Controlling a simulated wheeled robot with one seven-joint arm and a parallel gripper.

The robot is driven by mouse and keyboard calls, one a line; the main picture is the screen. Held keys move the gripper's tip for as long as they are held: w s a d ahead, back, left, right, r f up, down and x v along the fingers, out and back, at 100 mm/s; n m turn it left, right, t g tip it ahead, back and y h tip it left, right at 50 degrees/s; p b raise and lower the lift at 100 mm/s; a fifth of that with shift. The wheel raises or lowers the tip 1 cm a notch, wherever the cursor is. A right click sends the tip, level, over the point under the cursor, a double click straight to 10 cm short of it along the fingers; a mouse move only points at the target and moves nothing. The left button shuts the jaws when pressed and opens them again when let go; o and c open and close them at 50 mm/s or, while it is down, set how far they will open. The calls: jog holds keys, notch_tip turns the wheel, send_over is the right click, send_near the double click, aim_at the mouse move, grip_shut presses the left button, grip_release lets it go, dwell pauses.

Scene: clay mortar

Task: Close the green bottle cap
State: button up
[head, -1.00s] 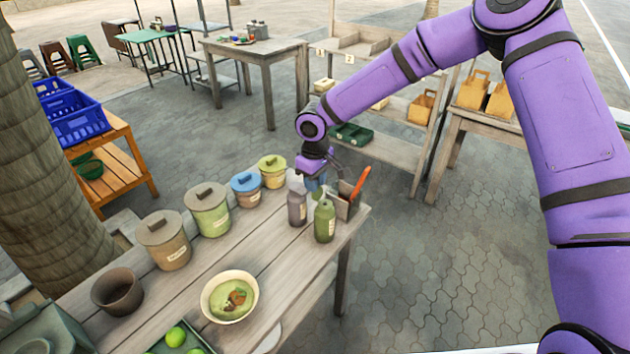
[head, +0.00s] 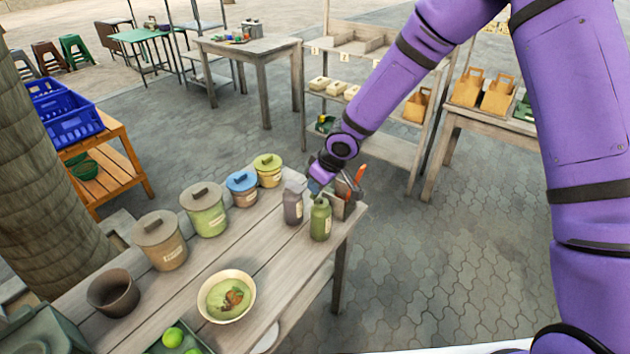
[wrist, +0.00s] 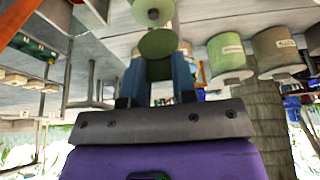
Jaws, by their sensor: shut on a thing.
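The green bottle (head: 320,222) stands upright near the right end of the wooden table, beside a grey bottle (head: 293,206). My gripper (head: 316,187) is just above and behind the green bottle's top. In the wrist view my blue fingers (wrist: 159,72) are closed on the round green cap (wrist: 158,43), which shows at their tips. The green bottle's top (wrist: 153,13) shows just beyond the cap, at the upper edge of that view. The cap looks apart from the bottle; the exact gap cannot be told.
An open holder (head: 340,204) with an orange-handled tool stands close behind the bottles. Several lidded canisters (head: 207,212) line the table's back edge. A bowl of green food (head: 228,297) and a brown pot (head: 113,294) stand nearer. The table (head: 275,262) is bare left of the bottles.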

jog(key=shift+s+d+f+t+y, duration=0.3)
jog(key=shift+s+d+t+y, duration=0.2)
jog(key=shift+d+t+y, duration=0.4)
jog(key=y, duration=0.1)
jog(key=f+t+y, duration=0.1)
jog(key=shift+s+d+t+y, duration=0.3)
jog(key=shift+s+d, duration=0.1)
jog(key=shift+s+d+f+t+y, duration=0.15)
jog(key=shift+d+f+t+y, duration=0.1)
jog(key=shift+t+y, duration=0.2)
jog(key=shift+s+d+f+t+y, duration=0.15)
jog(key=shift+f+t+y, duration=0.15)
jog(key=shift+y, duration=0.25)
jog(key=shift+s+d+f+t+y, duration=0.1)
jog(key=shift+f+t+y, duration=0.15)
jog(key=shift+t+y, duration=0.25)
jog(key=shift+s+d+f+t+y, duration=0.1)
jog(key=shift+f+t+y, duration=0.2)
jog(key=shift+y, duration=0.2)
jog(key=o, duration=0.9)
jog(key=shift+o, duration=0.2)
jog(key=v, duration=1)
jog(key=shift+s+d, duration=0.25)
jog(key=shift+s, duration=0.05)
